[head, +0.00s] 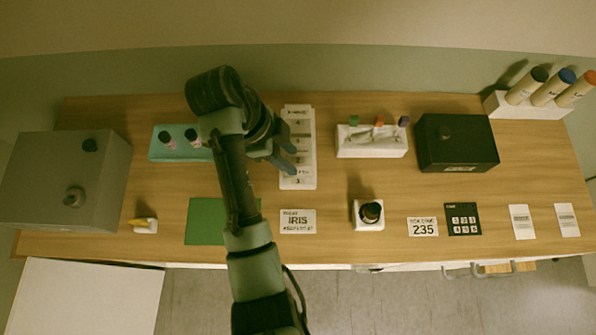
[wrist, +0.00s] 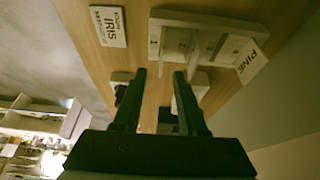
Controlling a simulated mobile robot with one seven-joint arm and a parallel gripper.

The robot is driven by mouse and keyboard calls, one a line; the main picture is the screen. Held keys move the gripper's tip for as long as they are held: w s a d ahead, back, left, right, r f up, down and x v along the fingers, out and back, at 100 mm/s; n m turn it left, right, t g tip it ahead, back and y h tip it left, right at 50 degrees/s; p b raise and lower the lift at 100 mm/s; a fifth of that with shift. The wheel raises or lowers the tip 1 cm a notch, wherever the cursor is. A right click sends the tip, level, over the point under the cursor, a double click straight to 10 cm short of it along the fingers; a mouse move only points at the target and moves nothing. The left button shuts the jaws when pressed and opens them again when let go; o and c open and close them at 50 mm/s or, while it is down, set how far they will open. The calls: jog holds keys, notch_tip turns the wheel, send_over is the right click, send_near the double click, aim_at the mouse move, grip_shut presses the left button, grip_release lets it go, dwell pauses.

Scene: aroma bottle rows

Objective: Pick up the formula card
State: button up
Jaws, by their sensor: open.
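Two white cards with small print lie at the table's right end, a left one (head: 522,222) and a right one (head: 567,220). A white card reading "IRIS" (head: 298,221) lies at the front middle, and it also shows in the wrist view (wrist: 108,27). A white card reading "235" (head: 423,227) lies right of it. I cannot tell which of these is the formula card. My gripper (head: 288,160) is open and empty over the white slotted rack (head: 299,184); its fingers also show in the wrist view (wrist: 160,75). The cards at the right end are far from it.
A dark keypad (head: 463,219) lies beside the "235" card. A black box (head: 457,143), a white bottle holder (head: 371,148) and a grey box (head: 60,180) stand on the table (head: 340,190). A green mat (head: 205,222) lies left.

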aim_at(297, 166)
jog(key=shift+s+d+f, duration=0.2)
jog(key=shift+f, duration=0.15)
jog(key=shift+w+x, duration=0.1)
jog(key=shift+x, duration=1.2)
jog(key=shift+w+x, duration=0.15)
jog(key=shift+x, duration=1.1)
jog(key=shift+a+f, duration=0.15)
jog(key=shift+c, duration=0.2)
grip_shut()
